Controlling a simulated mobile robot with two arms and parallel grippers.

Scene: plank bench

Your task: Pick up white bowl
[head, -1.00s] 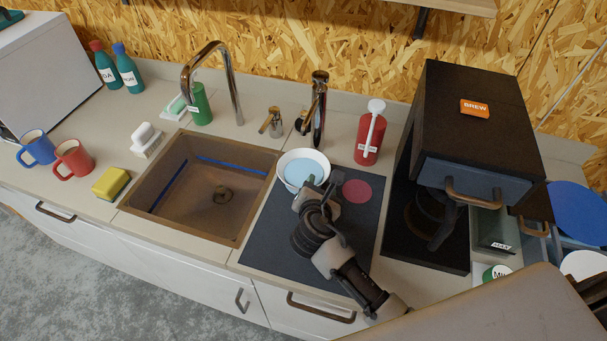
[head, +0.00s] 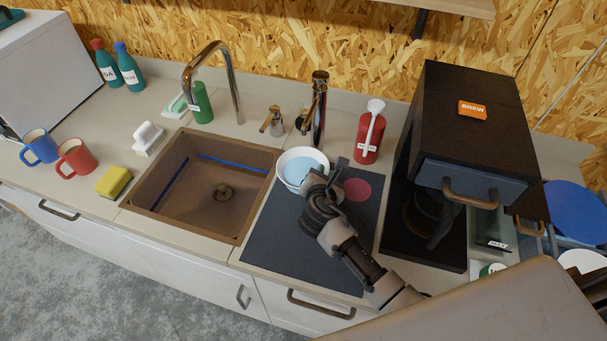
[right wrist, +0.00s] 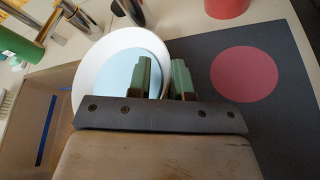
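The white bowl (head: 285,163), pale blue inside, sits at the back left of the dark mat, beside the sink. It also shows in the right wrist view (right wrist: 93,68). My right gripper (head: 330,174) is at the bowl's right side. In the right wrist view its two green fingertips (right wrist: 164,74) are apart, one over the bowl's inside and one beyond its rim, with the right rim showing between them. I cannot tell whether they touch the rim. My left gripper is not in view.
The dark mat (head: 290,235) bears a flat red disc (head: 356,190) right of the gripper. A red pump bottle (head: 368,142) and metal taps (head: 318,110) stand behind. The sink (head: 190,205) lies left; a dark coffee machine (head: 465,130) stands right. The mat's front is mostly clear.

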